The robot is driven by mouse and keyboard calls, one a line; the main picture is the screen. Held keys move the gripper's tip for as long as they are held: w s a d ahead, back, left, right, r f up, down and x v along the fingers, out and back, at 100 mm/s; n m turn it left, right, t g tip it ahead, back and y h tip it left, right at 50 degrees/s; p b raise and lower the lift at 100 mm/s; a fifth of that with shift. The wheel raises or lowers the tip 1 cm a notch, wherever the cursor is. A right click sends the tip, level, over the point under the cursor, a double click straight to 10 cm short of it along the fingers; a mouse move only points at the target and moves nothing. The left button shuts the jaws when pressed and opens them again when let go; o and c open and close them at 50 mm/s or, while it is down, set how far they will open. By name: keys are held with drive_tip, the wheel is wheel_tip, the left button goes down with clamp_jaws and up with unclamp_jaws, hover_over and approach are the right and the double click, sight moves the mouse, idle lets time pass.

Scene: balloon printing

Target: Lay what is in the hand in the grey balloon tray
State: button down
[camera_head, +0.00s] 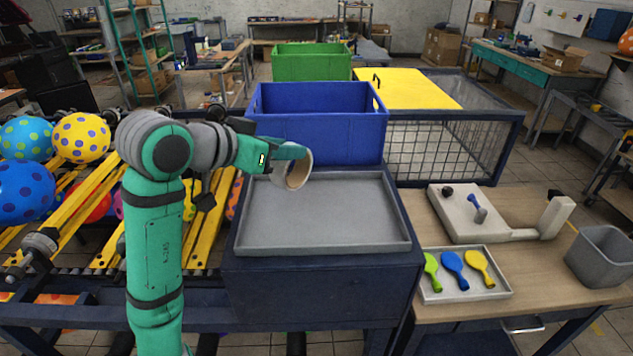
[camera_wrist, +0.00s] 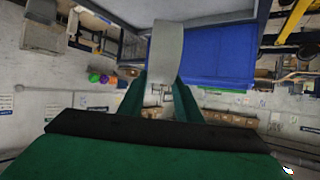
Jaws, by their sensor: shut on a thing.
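My gripper (camera_head: 297,156) is shut on a pale, open ring-shaped band (camera_head: 285,181). I hold it in the air above the back of a large, empty grey tray (camera_head: 330,240). The tray lies on a dark stand, and the band is apart from its floor. In the wrist view, the band is a grey strip (camera_wrist: 168,50) between my green fingers (camera_wrist: 162,88). A smaller grey tray (camera_head: 498,293) on the wooden table to the right holds a green, a blue and a yellow flat balloon.
A blue bin (camera_head: 320,140) stands just behind the large tray, with a wire cage (camera_head: 450,150) beside it. A pale device (camera_head: 490,225) and a grey bin (camera_head: 600,260) are on the right table. Dotted balloons (camera_head: 80,138) lie on the left.

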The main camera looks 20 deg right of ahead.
drive_tip(key=w+d+f, duration=0.1)
drive_tip(key=d+f, duration=0.6)
drive_tip(key=f, duration=0.3)
drive_tip(key=shift+w, duration=0.3)
drive_tip(key=shift+d+f, duration=0.1)
drive_tip(key=shift+d, duration=0.05)
drive_tip(key=c, duration=1.3)
unclamp_jaws()
